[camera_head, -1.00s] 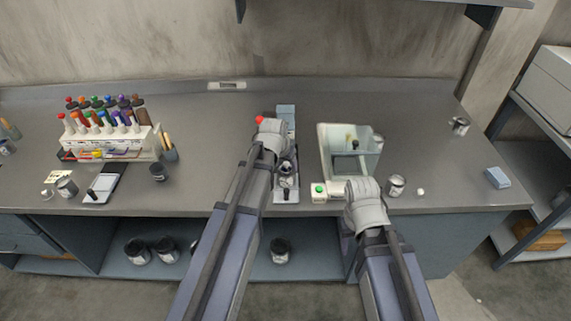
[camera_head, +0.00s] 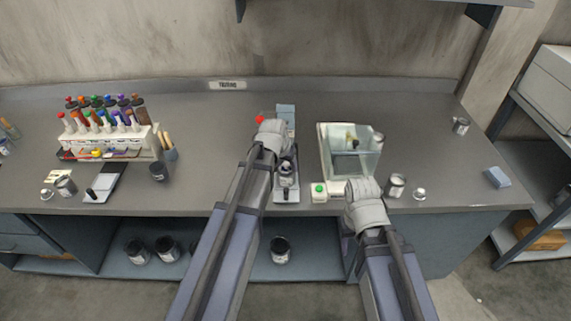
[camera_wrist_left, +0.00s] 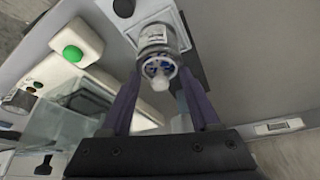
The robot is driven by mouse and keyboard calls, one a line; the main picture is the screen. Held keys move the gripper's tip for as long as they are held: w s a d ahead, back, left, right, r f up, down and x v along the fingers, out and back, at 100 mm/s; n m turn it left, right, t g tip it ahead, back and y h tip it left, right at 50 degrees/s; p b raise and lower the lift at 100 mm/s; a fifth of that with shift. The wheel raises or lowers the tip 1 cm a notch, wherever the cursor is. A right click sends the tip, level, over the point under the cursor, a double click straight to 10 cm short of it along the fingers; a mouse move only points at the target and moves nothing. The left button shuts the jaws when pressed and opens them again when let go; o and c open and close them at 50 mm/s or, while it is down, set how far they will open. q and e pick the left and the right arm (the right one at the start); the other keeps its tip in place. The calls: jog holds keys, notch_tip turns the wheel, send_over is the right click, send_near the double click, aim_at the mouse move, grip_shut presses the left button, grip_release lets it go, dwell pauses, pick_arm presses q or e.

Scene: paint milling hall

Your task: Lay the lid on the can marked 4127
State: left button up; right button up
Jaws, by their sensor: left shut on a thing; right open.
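My right gripper (camera_head: 357,188) is open, low beside the glass box. A pale knobbed lid (camera_head: 419,194) lies on the bench at the right, beside a grey can (camera_head: 396,184). Another can (camera_head: 66,185) and a lid (camera_head: 47,194) are at the left. No can number is readable.
A glass-walled box (camera_head: 334,140) stands right of centre, with a green-button unit (camera_head: 320,190) in front. A bottle rack (camera_head: 110,135) is at the left. More cans (camera_head: 158,172) and (camera_head: 461,126) stand on the bench.

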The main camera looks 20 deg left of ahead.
pick_arm(q)
jog(key=shift+f, duration=0.1)
dwell(0.3)
jog(key=o, duration=1.4)
jog(key=shift+r+p, duration=3.5)
jog(key=shift+r, duration=0.05)
